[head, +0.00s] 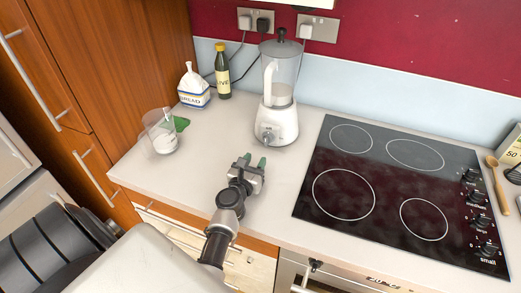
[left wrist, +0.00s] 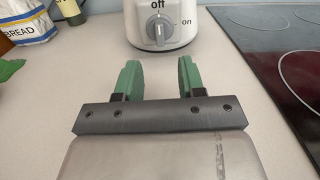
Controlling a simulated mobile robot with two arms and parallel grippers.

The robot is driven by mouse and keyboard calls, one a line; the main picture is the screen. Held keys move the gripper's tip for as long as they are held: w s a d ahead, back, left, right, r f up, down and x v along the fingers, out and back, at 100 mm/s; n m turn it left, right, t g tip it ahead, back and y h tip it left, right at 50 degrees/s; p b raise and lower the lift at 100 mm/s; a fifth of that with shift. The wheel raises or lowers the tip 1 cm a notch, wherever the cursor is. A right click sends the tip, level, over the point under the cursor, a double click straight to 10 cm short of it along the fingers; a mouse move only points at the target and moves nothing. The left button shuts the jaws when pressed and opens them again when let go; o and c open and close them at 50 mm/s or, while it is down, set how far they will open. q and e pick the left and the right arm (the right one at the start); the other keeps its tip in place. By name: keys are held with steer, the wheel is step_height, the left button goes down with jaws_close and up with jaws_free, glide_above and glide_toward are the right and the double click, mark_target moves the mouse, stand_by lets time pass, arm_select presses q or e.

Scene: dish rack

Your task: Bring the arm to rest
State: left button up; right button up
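My left gripper (head: 254,160) is over the front part of the worktop, in front of the white blender (head: 276,122). Its two green fingers stand apart with nothing between them; the left wrist view shows the same open gap (left wrist: 157,78). The blender base (left wrist: 160,25) with its dial lies straight beyond the fingertips there, apart from them. My right gripper is not in view.
A clear container (head: 160,132) and a green item (head: 181,123) stand at the left of the worktop (head: 215,137). A bread bag (head: 193,92) and an olive bottle (head: 222,75) are behind. The black hob (head: 385,180) is at the right, with a wooden spoon (head: 498,185) beyond it.

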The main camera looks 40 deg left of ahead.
arm_select(q)
steer(key=shift+v, duration=1.2)
